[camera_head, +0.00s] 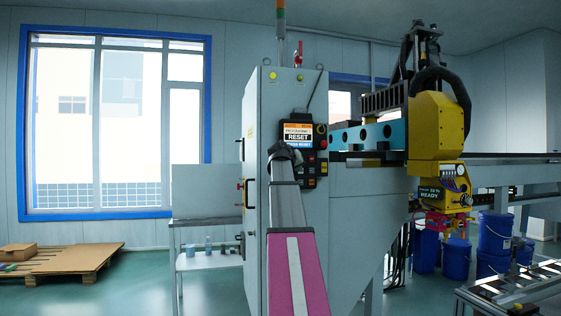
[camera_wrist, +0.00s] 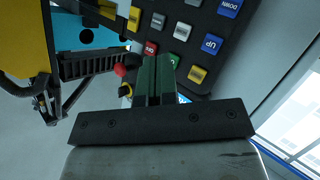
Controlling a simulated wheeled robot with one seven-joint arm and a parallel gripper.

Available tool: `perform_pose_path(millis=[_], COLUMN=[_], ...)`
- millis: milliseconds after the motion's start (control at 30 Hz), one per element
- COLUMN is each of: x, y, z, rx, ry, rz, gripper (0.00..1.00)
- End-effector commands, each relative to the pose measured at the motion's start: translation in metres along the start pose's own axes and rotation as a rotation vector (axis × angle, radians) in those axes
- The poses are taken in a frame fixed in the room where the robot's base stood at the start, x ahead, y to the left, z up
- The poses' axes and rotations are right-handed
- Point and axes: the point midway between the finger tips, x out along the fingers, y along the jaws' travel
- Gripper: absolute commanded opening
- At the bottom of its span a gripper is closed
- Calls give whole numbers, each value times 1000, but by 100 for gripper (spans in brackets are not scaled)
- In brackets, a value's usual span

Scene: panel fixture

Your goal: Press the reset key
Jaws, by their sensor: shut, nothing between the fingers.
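The control panel (camera_head: 314,170) hangs on the grey cabinet, with a screen (camera_head: 298,136) that shows RESET. In the wrist view its dark keypad (camera_wrist: 203,12) carries coloured keys. A red key (camera_wrist: 150,48), whose partly readable label seems to begin with RES, lies just beyond my fingertips, with a green key (camera_wrist: 175,60) beside it. My gripper (camera_wrist: 157,60) is shut and empty, its dark fingers pointing at these keys and covering part of them. I cannot tell whether the tips touch a key. In the head view my arm hides the fingertips and lower left panel.
Blue UP (camera_wrist: 211,44) and yellow (camera_wrist: 197,74) keys lie close to the right of the fingers. A red round button (camera_wrist: 120,70) stands out close to their left. The yellow machine head (camera_head: 437,125) and its rail are right of the panel.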

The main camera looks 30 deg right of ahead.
Motion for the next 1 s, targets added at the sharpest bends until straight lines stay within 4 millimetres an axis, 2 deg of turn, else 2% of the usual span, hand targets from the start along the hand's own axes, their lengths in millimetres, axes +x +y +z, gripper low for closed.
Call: perform_pose_path(millis=[100,267,667,1000], x=[-4,-6,-4,16], y=[15,20,19,6], z=[-12,-16,-17,-32], rx=[7,8,8,8], ry=[15,21,21,21], rz=[19,27,27,27], gripper=[0,0,0,0])
